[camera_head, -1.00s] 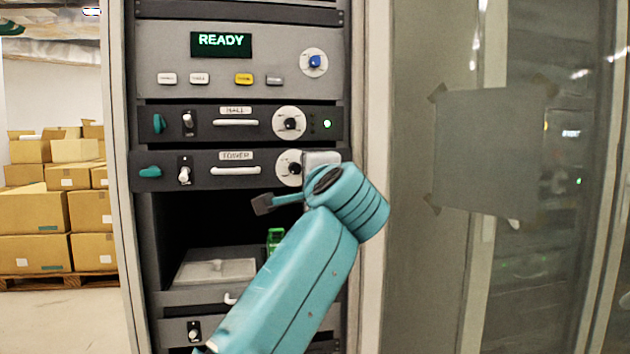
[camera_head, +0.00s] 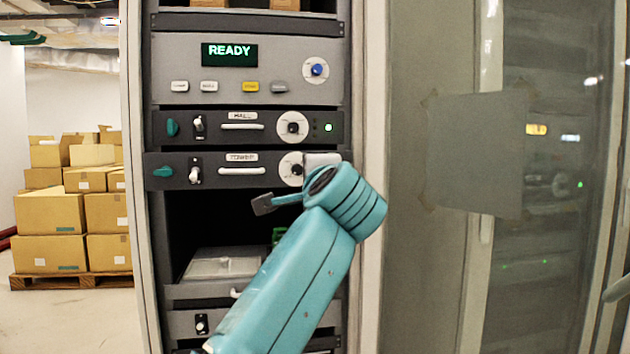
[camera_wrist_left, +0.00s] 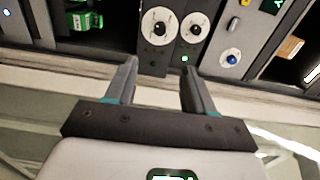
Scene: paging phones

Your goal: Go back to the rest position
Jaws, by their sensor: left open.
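My left arm, teal, rises from the bottom of the head view and crosses the lower right of the equipment rack (camera_head: 330,70). Beyond the fingertips are the rack's dials and a lit green lamp (camera_wrist_left: 185,59). The HALL unit (camera_head: 262,128) sits above the TOWER unit (camera_head: 215,182). The top panel's display (camera_head: 229,53) reads READY. My right gripper is not in view.
Cardboard boxes (camera_head: 52,212) stand on a pallet (camera_head: 60,282) at the left, with bare floor in front. A glass-doored cabinet (camera_head: 400,280) with a grey sheet (camera_head: 475,150) taped on is at the right. A green object (camera_wrist_left: 84,20) sits in the rack's open bay.

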